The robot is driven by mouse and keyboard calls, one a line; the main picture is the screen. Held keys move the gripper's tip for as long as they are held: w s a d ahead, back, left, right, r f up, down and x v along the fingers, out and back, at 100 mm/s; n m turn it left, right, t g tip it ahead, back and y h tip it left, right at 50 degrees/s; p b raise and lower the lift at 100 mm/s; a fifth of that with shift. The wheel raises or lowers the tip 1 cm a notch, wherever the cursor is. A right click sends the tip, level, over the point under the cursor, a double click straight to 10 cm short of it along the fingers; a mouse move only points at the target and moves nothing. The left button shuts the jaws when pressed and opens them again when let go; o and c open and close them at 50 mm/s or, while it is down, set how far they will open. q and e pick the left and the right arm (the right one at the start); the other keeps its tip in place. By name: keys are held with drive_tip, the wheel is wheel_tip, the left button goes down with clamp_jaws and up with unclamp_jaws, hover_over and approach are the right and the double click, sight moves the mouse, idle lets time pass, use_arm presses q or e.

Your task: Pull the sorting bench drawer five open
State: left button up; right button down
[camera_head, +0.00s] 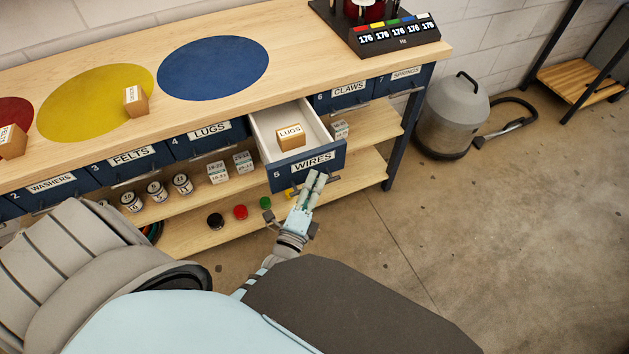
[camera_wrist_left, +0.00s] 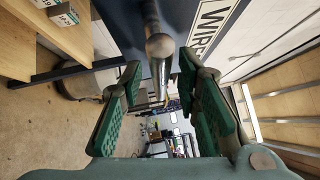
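Drawer five (camera_head: 312,162), dark blue and labelled WIRES, stands pulled out from the bench, its pale inside showing. A small wooden box (camera_head: 290,138) labelled LUGS sits in it. My left gripper (camera_head: 309,188) is just in front of the drawer's front, near its lower edge. In the left wrist view, the green-padded fingers of my left gripper (camera_wrist_left: 163,108) are apart. The metal handle (camera_wrist_left: 161,50) with its round end lies at the gap between them, and I see clear space on both sides of it. My right gripper is not in view.
The bench top (camera_head: 300,60) holds coloured circles, labelled boxes and a counter device (camera_head: 390,35). Other drawers, such as LUGS (camera_head: 209,133), look shut. Lower shelves carry jars and small boxes. A grey vacuum (camera_head: 452,115) stands right of the bench; the floor in front is clear.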

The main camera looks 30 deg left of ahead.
use_arm(q)
drive_tip(key=shift+s, duration=0.1)
drive_tip(key=v, duration=0.7)
drive_tip(key=shift+s, duration=0.15)
